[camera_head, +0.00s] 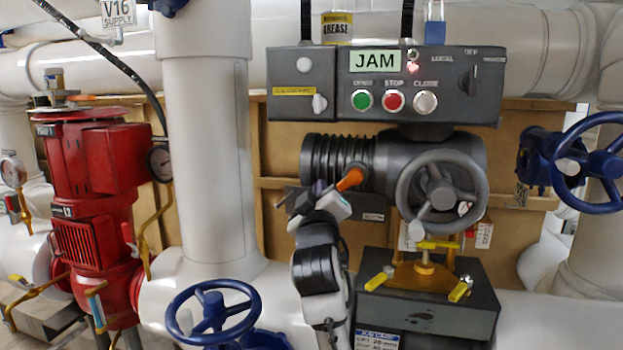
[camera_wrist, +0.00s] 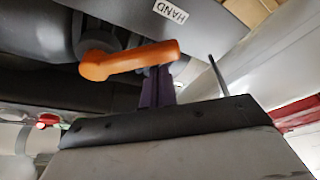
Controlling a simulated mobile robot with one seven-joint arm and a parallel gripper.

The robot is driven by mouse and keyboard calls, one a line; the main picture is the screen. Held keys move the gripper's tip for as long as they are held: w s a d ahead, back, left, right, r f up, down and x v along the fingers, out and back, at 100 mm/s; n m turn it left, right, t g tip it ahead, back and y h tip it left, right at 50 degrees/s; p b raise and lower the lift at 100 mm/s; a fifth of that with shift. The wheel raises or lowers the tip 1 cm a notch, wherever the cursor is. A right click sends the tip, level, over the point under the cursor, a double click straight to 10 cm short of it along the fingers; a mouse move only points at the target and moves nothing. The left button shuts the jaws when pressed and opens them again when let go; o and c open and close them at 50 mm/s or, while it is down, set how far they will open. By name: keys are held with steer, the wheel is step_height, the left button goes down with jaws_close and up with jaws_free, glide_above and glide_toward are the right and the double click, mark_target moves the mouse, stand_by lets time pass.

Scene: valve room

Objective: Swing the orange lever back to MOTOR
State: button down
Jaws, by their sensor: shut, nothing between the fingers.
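The orange lever (camera_head: 351,178) sticks out from the dark grey actuator body (camera_head: 392,160), low on its left side. In the wrist view the lever (camera_wrist: 130,60) runs from a round grey hub at left to a free end at right. A white label reading HAND (camera_wrist: 170,11) is just above that end. No MOTOR label is readable. My gripper (camera_head: 322,188) is shut and empty, just left of and below the lever. Its purple fingers (camera_wrist: 158,85) reach up close beside the lever's free end; I cannot tell whether they touch.
The control box (camera_head: 385,85) above shows JAM on its display. A grey handwheel (camera_head: 440,190) is right of the lever. A black box (camera_head: 430,300) with yellow-handled clamps stands below. A blue handwheel (camera_head: 212,312) is at lower left, and a red pump (camera_head: 92,190) is farther left.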

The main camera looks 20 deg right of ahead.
steer(key=shift+s+d+f, duration=0.1)
steer(key=shift+f, duration=0.1)
steer(key=shift+s+d+f+n+y, duration=0.15)
steer(key=shift+f+n+y, duration=0.15)
steer(key=shift+n, duration=0.3)
steer(key=d+f+n+b, duration=0.1)
steer(key=n, duration=0.2)
steer(key=s+d+f+n+g+y+b, duration=0.1)
steer(key=n, duration=0.2)
steer(key=s+d+f+n+g+y+b, duration=0.1)
steer(key=n, duration=0.1)
steer(key=shift+s+d+f+n, duration=0.1)
steer(key=shift+s+d+n, duration=0.1)
steer(key=shift+d+n, duration=0.15)
stand_by(0.9)
